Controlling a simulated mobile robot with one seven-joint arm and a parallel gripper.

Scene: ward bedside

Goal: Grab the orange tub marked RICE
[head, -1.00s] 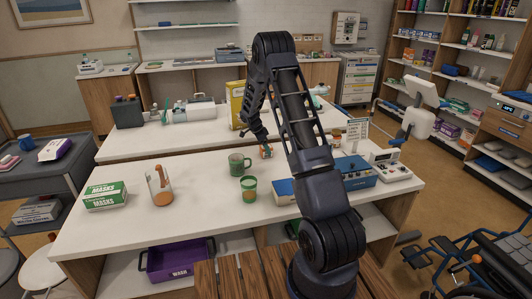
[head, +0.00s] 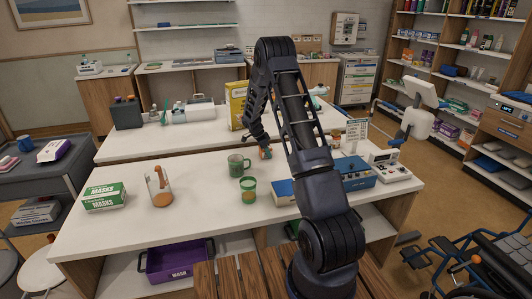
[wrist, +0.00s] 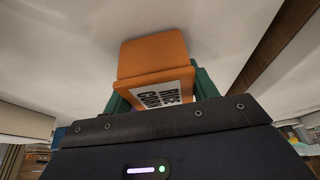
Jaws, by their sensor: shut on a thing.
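The orange tub (wrist: 153,54) fills the middle of the wrist view, with a white label that reads RICE and part of another word, upside down in that picture. My gripper (wrist: 160,88) is shut on the tub, with a green finger showing on each side of it. In the head view the tub (head: 265,153) is a small orange patch under my gripper (head: 264,147), near the back edge of the front table. I cannot tell whether its base touches the tabletop.
On the front table (head: 120,222), a green mug (head: 238,164) and a green cup (head: 248,190) stand just in front of the tub. A clear jug (head: 160,187) and a masks box (head: 104,196) are left, with bare tabletop between.

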